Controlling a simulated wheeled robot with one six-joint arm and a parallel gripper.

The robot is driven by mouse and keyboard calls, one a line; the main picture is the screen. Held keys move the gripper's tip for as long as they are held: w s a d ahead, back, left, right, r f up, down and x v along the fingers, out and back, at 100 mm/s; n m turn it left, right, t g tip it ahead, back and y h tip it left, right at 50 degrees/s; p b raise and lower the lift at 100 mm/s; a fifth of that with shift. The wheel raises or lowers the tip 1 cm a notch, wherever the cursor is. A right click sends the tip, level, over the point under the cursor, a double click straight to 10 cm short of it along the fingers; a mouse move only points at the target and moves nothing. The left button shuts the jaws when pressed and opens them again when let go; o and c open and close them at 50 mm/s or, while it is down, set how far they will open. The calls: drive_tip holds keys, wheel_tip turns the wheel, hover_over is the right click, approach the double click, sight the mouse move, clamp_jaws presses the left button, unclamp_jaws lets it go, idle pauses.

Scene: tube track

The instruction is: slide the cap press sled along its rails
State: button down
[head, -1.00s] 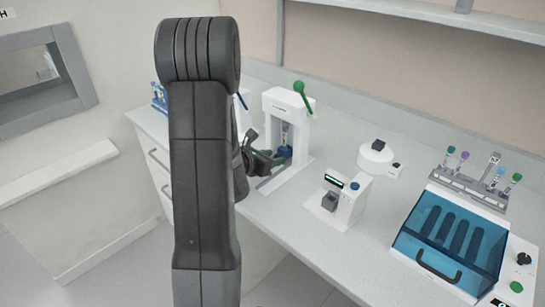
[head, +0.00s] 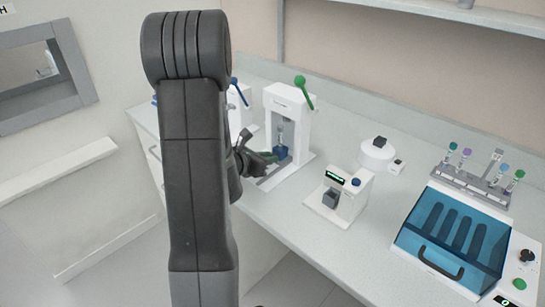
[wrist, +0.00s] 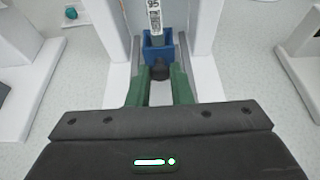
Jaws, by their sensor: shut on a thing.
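The white cap press (head: 304,123) stands on the bench with a green lever on top. Its blue sled (head: 281,152) sits between the press's uprights, on grey rails (wrist: 183,46). In the wrist view the blue sled (wrist: 149,53) carries an upright tube (wrist: 155,18) with a printed label. A dark round knob (wrist: 160,70) sticks out of the sled's front. My gripper (wrist: 160,77) has its green fingers shut on this knob from both sides. In the head view my gripper (head: 274,157) is at the sled's front, partly hidden by my arm.
A white device with a small display (head: 338,195) stands right of the press. Further right are a round white device (head: 376,156), a tube rack (head: 472,182) and a blue-lidded machine (head: 450,235). Another white device with a blue lever (head: 238,92) is left, partly behind my arm.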

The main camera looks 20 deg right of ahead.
drive_tip(key=shift+s+a+b, duration=0.35)
drive_tip(key=shift+s+a, duration=0.25)
drive_tip(key=shift+a, duration=0.9)
drive_tip(key=shift+s+a+b, duration=0.35)
drive_tip(key=shift+s+a, duration=0.2)
drive_tip(key=shift+a, duration=0.9)
drive_tip(key=shift+s+a+b, duration=0.35)
drive_tip(key=shift+s+a, duration=0.25)
drive_tip(key=shift+a, duration=0.9)
drive_tip(key=c, duration=1.3)
unclamp_jaws()
drive_tip(key=shift+s+a, duration=0.1)
drive_tip(key=shift+a, duration=0.05)
drive_tip(key=shift+a+r, duration=0.1)
drive_tip(key=p+v, duration=0.1)
drive_tip(key=v, duration=1.2)
drive_tip(key=shift+s+a, duration=0.2)
drive_tip(key=shift+a, duration=0.05)
drive_tip(key=shift+d, duration=0.15)
drive_tip(key=shift+b+x, duration=0.5)
drive_tip(key=shift+x, duration=6.2)
drive_tip(key=shift+w+r, duration=0.1)
